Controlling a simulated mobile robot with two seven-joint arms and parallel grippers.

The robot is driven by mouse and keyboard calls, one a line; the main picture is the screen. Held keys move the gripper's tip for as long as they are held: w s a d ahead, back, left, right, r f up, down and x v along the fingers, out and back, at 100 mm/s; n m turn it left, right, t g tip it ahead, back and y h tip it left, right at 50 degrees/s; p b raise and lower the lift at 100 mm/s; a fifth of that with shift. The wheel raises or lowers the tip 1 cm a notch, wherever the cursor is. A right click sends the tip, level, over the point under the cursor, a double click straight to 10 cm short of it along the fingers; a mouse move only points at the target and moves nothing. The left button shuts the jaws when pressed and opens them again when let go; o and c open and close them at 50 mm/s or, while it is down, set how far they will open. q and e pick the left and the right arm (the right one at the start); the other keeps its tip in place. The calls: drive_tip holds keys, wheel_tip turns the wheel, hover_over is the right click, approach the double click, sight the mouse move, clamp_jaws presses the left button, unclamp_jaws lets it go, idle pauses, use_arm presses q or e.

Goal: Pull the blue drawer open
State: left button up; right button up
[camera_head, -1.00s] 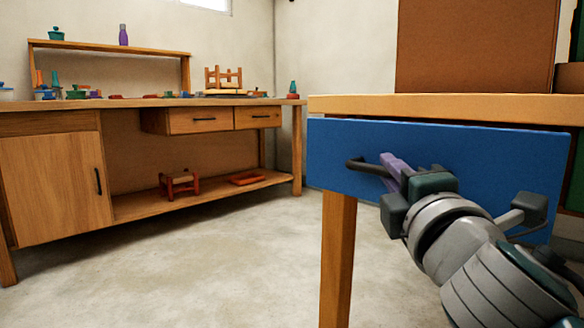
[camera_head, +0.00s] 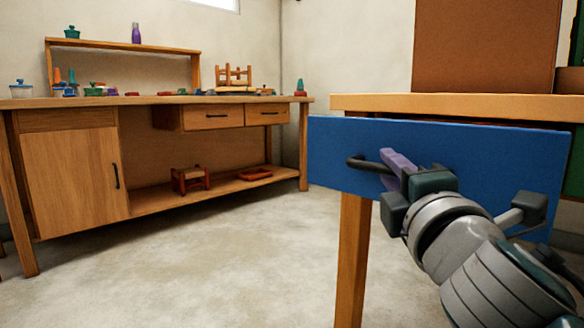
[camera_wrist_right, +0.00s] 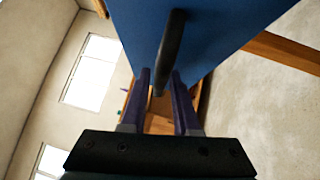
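The blue drawer (camera_head: 495,160) hangs under the wooden tabletop at the right in the head view. Its front stands out from the table's front edge, so it is partly open. Its dark bar handle (camera_head: 360,163) shows at its left part. My right gripper (camera_head: 388,165) has its purple fingers at the handle. The inside of the drawer is hidden. My left gripper is out of view.
The table (camera_head: 450,103) carries a large brown panel (camera_head: 485,45). Its wooden leg (camera_head: 352,260) stands below the drawer. A workbench (camera_head: 70,170) with small items stands along the back left wall. The concrete floor (camera_head: 240,260) between them is clear.

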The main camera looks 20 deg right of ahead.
drive_tip(key=shift+o, duration=1.2)
drive_tip(key=shift+s, duration=0.1)
drive_tip(key=b+v, duration=0.2)
drive_tip(key=v, duration=0.7)
drive_tip(key=shift+s+a+b, duration=0.15)
drive_tip(key=shift+s+b, duration=0.15)
drive_tip(key=shift+s, duration=0.05)
